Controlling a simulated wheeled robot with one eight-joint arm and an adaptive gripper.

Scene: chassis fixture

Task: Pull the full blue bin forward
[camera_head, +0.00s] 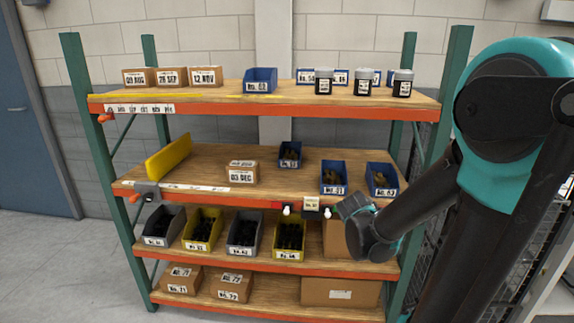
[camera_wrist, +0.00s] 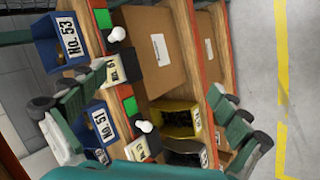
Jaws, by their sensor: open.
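On the middle shelf stand several blue bins with brown contents. One blue bin (camera_head: 289,163) stands farther back, and dark contents show in it. Blue bin No. 51 (camera_head: 333,189) and blue bin No. 53 (camera_head: 381,192) stand near the front edge. In the wrist view, bin No. 53 (camera_wrist: 45,28) is at upper left and bin No. 51 (camera_wrist: 97,108) is at lower left, partly behind a finger. I cannot tell which bin is fullest. My gripper (camera_head: 362,222) is in front of the shelf edge, below bins No. 51 and No. 53. Its fingers (camera_wrist: 150,115) are spread, with nothing held.
The top shelf holds cartons, blue bin No. 52 (camera_head: 260,75) and black jars (camera_head: 323,86). A yellow divider (camera_head: 168,157) and a small carton (camera_head: 242,177) share the middle shelf. Grey and yellow bins (camera_head: 203,243) stand below. White knobs (camera_wrist: 117,34) stick out from the shelf edge.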

